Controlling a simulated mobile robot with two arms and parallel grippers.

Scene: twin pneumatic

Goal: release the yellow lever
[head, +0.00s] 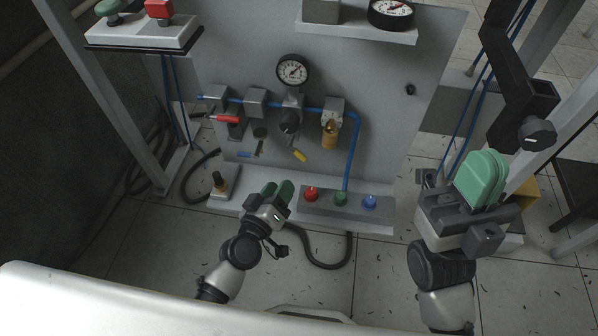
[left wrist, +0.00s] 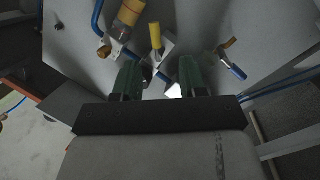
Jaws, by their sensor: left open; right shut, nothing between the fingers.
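The yellow lever (head: 300,155) is a short bar sticking out low on the grey panel, tilted down to the right. In the left wrist view the yellow lever (left wrist: 155,35) shows beyond my fingertips, in line with the gap between them. My left gripper (head: 277,187) has green finger pads, is open and empty, and is below and left of the lever in the head view, apart from it. Its fingers also show in the left wrist view (left wrist: 160,68). My right gripper (head: 482,168) is shut and empty, far to the right, away from the panel.
A blue lever (head: 244,154) sits left of the yellow one and a red lever (head: 225,119) higher up. A yellow cylinder (head: 329,137) hangs above right. A box with red, green and blue buttons (head: 340,199) is on the ledge right of my left gripper.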

